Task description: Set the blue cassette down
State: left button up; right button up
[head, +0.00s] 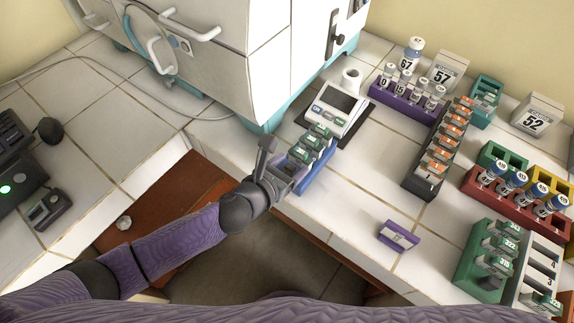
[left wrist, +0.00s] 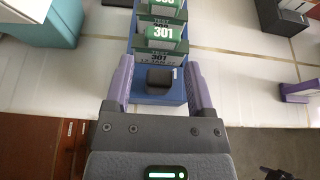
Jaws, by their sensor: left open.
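A blue holder (head: 322,170), the only blue thing like a cassette near my gripper, stands on the tiled counter near its front edge. It carries several green-labelled test boxes (head: 317,141). In the left wrist view the blue holder (left wrist: 182,92) runs away from me, with a green box marked 301 (left wrist: 160,33) and a dark block (left wrist: 160,79) at its near end. My left gripper (head: 292,174) is open, its lilac fingers (left wrist: 158,84) to either side of the near end. I cannot tell whether they touch it. My right gripper is not seen.
A white device with a dark screen (head: 340,103) stands behind the holder, close to the incubator (head: 220,50). A purple vial rack (head: 403,106), a black rack (head: 421,181) and a small purple piece (head: 399,237) are to the right. Bare tiles (head: 355,185) lie between.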

pick_arm(q)
jog(key=shift+s+a+r, duration=0.15)
jog(key=shift+s+r, duration=0.05)
jog(key=shift+r, duration=0.1)
jog(key=p+v, duration=0.3)
jog(key=v, duration=0.8)
jog(key=a+f+n+g+y, duration=0.2)
jog(key=a+f+n+y, duration=0.55)
jog(key=f+n, duration=0.8)
jog(key=s+a+f+n+g, duration=0.2)
jog(key=s+a+f+n, duration=0.4)
jog(key=n, duration=0.4)
jog(key=s+d+f+n+g, duration=0.1)
jog(key=s+f+n+g, duration=0.2)
jog(key=s+n, duration=0.4)
jog(key=s+d+f+n+g, duration=0.1)
jog(key=s+f+n+g, duration=0.2)
jog(key=s+n, duration=0.5)
jog(key=s+f, duration=0.1)
jog(key=s, duration=0.4)
jog(key=shift+s+f, duration=0.15)
jog(key=shift+f, duration=0.25)
jog(key=shift+y, duration=0.25)
